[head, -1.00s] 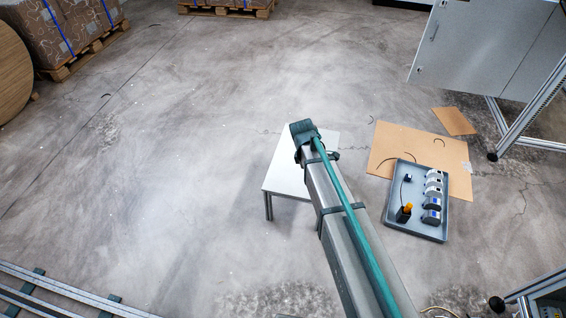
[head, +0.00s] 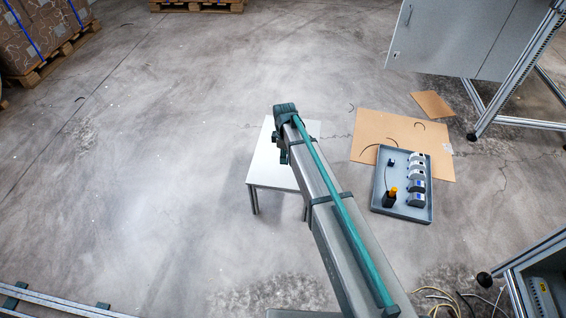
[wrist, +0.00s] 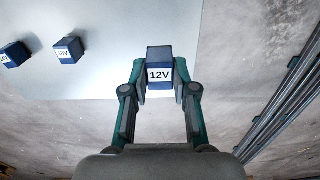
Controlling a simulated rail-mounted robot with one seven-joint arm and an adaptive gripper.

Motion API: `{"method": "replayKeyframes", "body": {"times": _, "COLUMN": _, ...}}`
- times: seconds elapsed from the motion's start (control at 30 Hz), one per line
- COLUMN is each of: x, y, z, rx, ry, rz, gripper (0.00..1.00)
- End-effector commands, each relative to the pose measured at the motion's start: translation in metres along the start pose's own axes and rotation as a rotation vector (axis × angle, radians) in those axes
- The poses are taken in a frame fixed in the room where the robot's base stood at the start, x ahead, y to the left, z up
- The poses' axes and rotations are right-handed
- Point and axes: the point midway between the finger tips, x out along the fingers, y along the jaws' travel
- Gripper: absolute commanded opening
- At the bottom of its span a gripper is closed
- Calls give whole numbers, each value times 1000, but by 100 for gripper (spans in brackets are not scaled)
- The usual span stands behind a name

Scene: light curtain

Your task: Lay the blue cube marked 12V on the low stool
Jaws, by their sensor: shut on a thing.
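The blue cube marked 12V (wrist: 160,74) is held between the fingertips of my gripper (wrist: 160,88), its white label facing the wrist camera. The low stool (head: 265,166) has a pale flat top and stands on the floor, partly behind my arm in the head view. In the wrist view the stool top (wrist: 120,30) lies beyond and below the cube, and the cube overlaps its near edge. I cannot tell whether the cube touches it. The cube is hidden in the head view.
Two other blue labelled cubes (wrist: 68,50) (wrist: 13,54) are on the left of the stool top. A grey tray (head: 428,212) with several devices and a bottle lies right of the stool, by cardboard (head: 440,165). The floor left of the stool is clear.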

Motion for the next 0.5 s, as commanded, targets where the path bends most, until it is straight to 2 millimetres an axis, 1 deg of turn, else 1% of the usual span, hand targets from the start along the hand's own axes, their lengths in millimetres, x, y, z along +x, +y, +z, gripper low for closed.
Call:
{"method": "replayKeyframes", "body": {"times": 0.03, "x": 15, "y": 10, "z": -4, "rx": 0, "ry": -1, "rz": -3, "gripper": 0}}
{"method": "replayKeyframes", "body": {"times": 0.13, "x": 30, "y": 22, "z": -7, "rx": 0, "ry": -1, "rz": -2, "gripper": 0}}
{"method": "replayKeyframes", "body": {"times": 0.2, "x": 37, "y": 27, "z": -9, "rx": 0, "ry": -1, "rz": -1, "gripper": 0}}
{"method": "replayKeyframes", "body": {"times": 0.43, "x": 48, "y": 36, "z": -11, "rx": 0, "ry": -1, "rz": -1, "gripper": 0}}
{"method": "replayKeyframes", "body": {"times": 0.5, "x": 56, "y": 40, "z": -12, "rx": 0, "ry": -1, "rz": -2, "gripper": 0}}
